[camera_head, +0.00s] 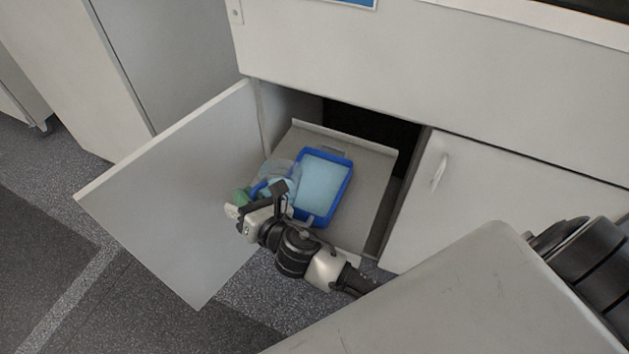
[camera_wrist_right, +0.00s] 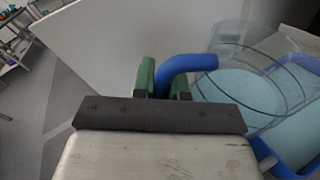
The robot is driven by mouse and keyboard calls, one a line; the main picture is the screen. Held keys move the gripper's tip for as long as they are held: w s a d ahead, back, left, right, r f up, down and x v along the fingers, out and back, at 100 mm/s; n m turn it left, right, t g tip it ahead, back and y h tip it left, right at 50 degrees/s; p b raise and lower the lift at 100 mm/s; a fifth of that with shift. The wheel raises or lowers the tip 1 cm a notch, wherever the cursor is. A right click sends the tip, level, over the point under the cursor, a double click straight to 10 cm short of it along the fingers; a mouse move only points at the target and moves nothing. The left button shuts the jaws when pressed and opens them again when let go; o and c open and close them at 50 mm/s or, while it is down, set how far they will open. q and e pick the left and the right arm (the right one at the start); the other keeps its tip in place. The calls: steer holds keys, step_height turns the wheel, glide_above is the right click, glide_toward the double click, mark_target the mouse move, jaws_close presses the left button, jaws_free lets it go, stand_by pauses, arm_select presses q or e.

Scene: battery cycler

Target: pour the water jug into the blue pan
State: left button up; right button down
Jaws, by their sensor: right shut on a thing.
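The blue pan (camera_head: 346,190) sits on a pull-out shelf inside the open cabinet, with a pale blue surface inside its darker blue rim. The water jug (camera_head: 283,172) is clear, with a blue handle, and is at the left side of the pan. In the right wrist view the clear jug (camera_wrist_right: 240,75) is tilted, its body overlapping the pan (camera_wrist_right: 304,160). My right gripper (camera_head: 246,199) is shut on the jug's blue handle (camera_wrist_right: 188,66), which lies between its green fingertips (camera_wrist_right: 163,80). Part of the jug is hidden by my gripper in the head view. My left gripper is not in view.
The shelf (camera_head: 368,185) has bare room right of the pan. The open cabinet door (camera_head: 175,190) stands close to the left of my right gripper. A closed door with a handle (camera_head: 439,172) is on the right. Speckled floor (camera_head: 60,200) lies at the left.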

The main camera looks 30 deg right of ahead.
step_height(320, 180, down, 4)
steer(key=s+a+n+b, duration=0.1)
steer(key=a+n+b, duration=0.2)
steer(key=n, duration=0.1)
step_height(320, 180, up, 6)
steer(key=p, duration=0.5)
steer(key=shift+t+p, duration=0.4)
steer(key=shift+d, duration=0.1)
steer(key=s+d+r+m+h, duration=0.1)
steer(key=s+d+r+h, duration=0.1)
steer(key=s+d, duration=0.3)
steer(key=s+d+r+m+h, duration=0.1)
steer(key=s+d+r, duration=0.3)
steer(key=d, duration=0.4)
steer(key=shift+s+d+r+h, duration=0.4)
steer(key=shift+s, duration=0.15)
